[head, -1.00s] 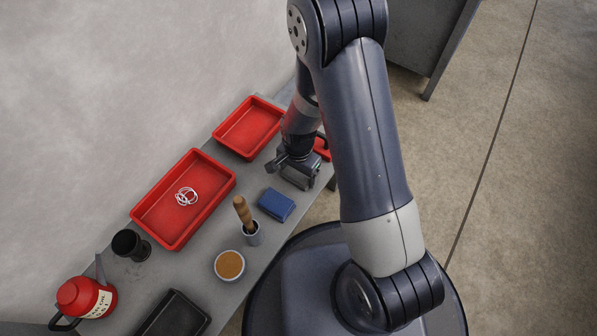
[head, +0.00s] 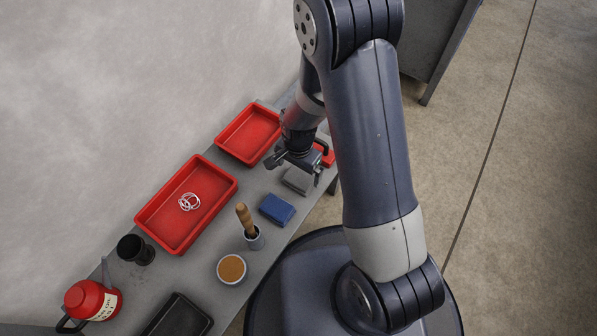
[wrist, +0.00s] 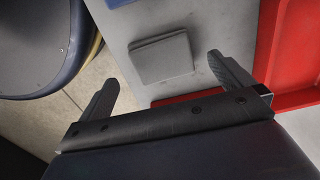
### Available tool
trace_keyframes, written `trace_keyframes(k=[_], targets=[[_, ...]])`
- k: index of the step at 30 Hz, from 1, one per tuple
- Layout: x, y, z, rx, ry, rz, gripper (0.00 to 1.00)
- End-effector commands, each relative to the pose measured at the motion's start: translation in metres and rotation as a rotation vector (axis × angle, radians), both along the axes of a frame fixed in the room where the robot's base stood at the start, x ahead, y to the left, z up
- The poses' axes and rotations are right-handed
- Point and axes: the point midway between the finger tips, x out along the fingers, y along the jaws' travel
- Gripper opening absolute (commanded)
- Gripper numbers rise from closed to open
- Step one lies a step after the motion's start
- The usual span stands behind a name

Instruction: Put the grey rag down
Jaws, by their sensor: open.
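The grey rag (head: 297,180) lies folded flat on the grey bench, beside a blue folded cloth (head: 277,209). In the wrist view the rag (wrist: 161,58) lies on the bench top between and beyond the fingertips. My gripper (head: 291,160) is above the bench, just behind the rag in the head view. In the wrist view its two fingers (wrist: 164,75) are spread wide with nothing between them, apart from the rag.
Two red trays stand along the wall: an empty one (head: 250,135) and one (head: 160,236) holding white rings (head: 189,202).

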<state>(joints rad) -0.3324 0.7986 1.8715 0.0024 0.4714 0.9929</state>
Motion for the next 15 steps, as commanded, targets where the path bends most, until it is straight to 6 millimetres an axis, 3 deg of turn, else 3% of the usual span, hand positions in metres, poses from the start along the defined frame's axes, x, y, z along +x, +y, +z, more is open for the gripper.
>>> trace_keyframes(k=[1,6,15], targets=[[0.000,0.000,0.018,0.001,-0.002,0.000,1.00],[0.001,0.000,0.050,0.000,-0.003,0.000,1.00],[0.000,0.000,0.070,0.000,0.001,0.000,1.00]])
